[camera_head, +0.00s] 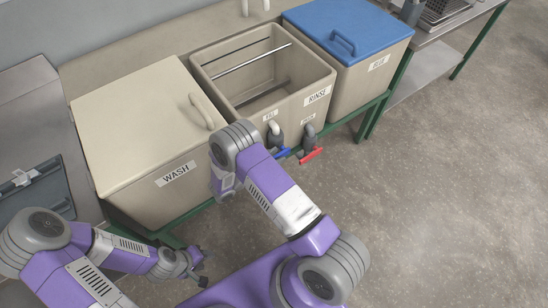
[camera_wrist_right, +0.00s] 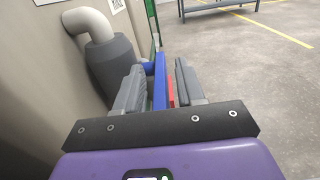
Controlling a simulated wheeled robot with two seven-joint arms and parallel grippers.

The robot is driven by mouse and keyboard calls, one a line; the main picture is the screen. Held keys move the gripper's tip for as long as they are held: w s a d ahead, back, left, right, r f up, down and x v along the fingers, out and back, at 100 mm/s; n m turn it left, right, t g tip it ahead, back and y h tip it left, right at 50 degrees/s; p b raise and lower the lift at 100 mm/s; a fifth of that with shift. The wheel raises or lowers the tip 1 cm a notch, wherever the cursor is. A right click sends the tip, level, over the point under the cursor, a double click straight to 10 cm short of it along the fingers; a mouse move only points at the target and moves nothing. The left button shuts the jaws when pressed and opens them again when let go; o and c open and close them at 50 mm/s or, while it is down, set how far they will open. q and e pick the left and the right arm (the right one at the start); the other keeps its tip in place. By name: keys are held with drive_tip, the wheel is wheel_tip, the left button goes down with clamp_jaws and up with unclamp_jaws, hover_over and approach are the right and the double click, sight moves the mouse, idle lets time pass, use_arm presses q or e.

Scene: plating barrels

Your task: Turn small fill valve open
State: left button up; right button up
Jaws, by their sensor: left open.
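The small fill valve is a grey body (camera_head: 276,134) with a blue handle (camera_head: 283,153) on the front of the RINSE tank. In the right wrist view the blue handle (camera_wrist_right: 160,80) stands upright between the fingers of my right gripper (camera_wrist_right: 160,91), which look apart with gaps beside it. The valve's grey body (camera_wrist_right: 112,68) and pipe are at the left there. In the head view my right gripper is hidden behind my own arm. My left gripper (camera_head: 198,268) is open and empty, low in front of the WASH tank.
A red-handled valve (camera_head: 311,155) sits just right of the blue one; its red handle (camera_wrist_right: 171,91) shows behind the blue one. The lidded WASH tank (camera_head: 150,135) is left, the blue-lidded tank (camera_head: 350,35) right. The floor (camera_head: 440,190) in front is clear.

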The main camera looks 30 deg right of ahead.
clamp_jaws()
drive_tip(key=shift+r, duration=0.1)
idle(0.4)
